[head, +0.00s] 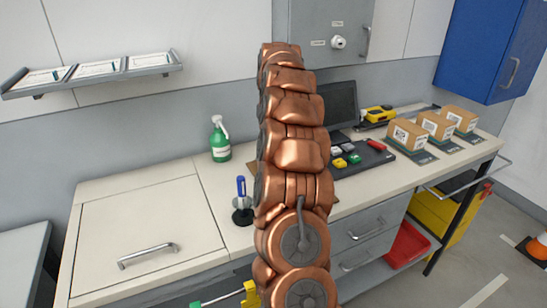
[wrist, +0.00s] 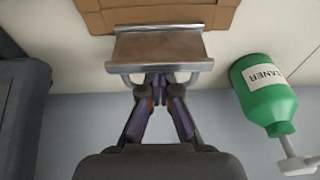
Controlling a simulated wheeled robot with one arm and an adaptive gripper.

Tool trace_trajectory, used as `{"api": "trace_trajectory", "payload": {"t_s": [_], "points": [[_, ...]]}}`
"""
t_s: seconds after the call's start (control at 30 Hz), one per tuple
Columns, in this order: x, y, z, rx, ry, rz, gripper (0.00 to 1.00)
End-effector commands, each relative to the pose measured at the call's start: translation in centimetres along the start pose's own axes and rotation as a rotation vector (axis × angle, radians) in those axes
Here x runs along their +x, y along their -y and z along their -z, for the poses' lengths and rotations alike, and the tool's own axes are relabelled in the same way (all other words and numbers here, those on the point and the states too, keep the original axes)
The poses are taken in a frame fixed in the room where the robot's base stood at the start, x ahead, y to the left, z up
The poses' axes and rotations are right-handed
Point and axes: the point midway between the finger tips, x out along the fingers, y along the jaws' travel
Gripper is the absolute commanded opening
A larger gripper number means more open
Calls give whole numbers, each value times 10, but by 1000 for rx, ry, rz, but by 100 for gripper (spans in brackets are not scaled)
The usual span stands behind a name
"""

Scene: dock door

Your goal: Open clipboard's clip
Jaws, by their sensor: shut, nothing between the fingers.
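The brown clipboard (wrist: 160,14) lies at the top of the wrist view. Its metal clip (wrist: 160,45), two bright bars with a brown plate between them, sits at the board's near edge. My gripper (wrist: 160,82) is shut with nothing in it. Its fingertips meet right at the clip's near bar, between the bar's two end loops. I cannot tell whether they touch it or how far the clip is raised. In the head view my arm hides the gripper, the clip and most of the clipboard.
A green cleaner bottle (wrist: 265,92) stands close on the right in the wrist view, and also shows in the head view (head: 220,142). A pen holder (head: 242,212) stands left of my arm. Boxes (head: 437,126) stand far right. The counter's left part (head: 140,220) is clear.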

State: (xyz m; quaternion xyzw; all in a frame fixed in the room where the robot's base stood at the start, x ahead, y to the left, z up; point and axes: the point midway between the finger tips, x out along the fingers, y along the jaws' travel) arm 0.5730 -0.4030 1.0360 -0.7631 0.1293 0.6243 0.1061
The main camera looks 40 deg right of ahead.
Motion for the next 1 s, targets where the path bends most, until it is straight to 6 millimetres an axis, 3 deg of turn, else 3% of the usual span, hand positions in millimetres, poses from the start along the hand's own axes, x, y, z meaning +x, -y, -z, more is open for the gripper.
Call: {"api": "trace_trajectory", "payload": {"t_s": [1.0], "points": [[-42, 0, 9, 0, -3, -1, 0]]}}
